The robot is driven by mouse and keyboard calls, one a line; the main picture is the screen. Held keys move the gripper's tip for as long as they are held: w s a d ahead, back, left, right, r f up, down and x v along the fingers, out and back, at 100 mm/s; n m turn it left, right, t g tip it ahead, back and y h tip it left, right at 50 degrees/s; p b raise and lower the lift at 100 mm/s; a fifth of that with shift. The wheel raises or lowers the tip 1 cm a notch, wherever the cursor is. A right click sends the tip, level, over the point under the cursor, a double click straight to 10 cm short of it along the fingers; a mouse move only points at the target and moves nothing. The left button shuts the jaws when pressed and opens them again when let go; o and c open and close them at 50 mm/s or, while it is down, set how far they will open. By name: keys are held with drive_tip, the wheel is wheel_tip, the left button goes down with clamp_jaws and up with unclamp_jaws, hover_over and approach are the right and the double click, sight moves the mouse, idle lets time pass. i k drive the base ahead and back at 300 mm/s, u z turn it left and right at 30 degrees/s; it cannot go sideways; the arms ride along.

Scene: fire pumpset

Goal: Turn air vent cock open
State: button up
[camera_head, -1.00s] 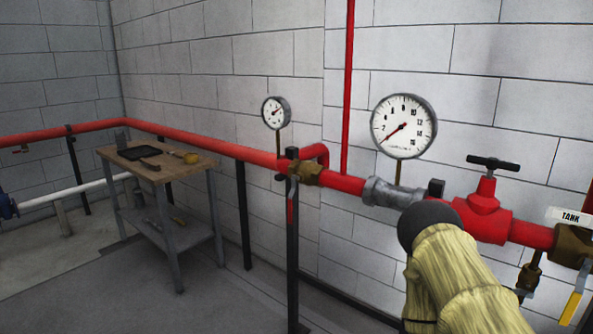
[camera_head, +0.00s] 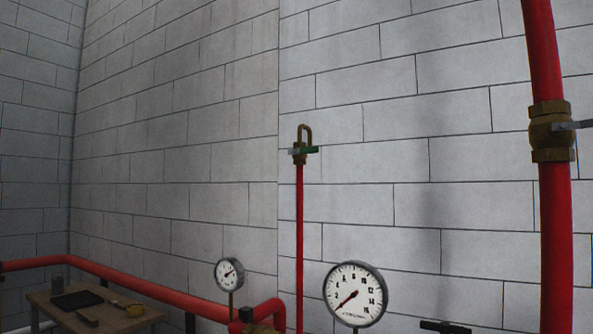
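The air vent cock (camera_head: 301,148) is a small brass valve with a curved outlet on top. It sits at the upper end of a thin vertical red pipe (camera_head: 299,245) against the block wall. My gripper is not in view, and nothing touches the cock.
A large gauge (camera_head: 355,294) and a smaller gauge (camera_head: 229,274) stand below the cock. A thick red pipe with a brass valve (camera_head: 550,131) rises at the right. A wooden table (camera_head: 95,312) with small items is at lower left. The wall around the cock is clear.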

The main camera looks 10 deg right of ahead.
sight(309, 149)
drive_tip(key=z, duration=2.05)
drive_tip(key=k, duration=0.85)
drive_tip(key=u, duration=1.35)
drive_tip(key=i, duration=0.5)
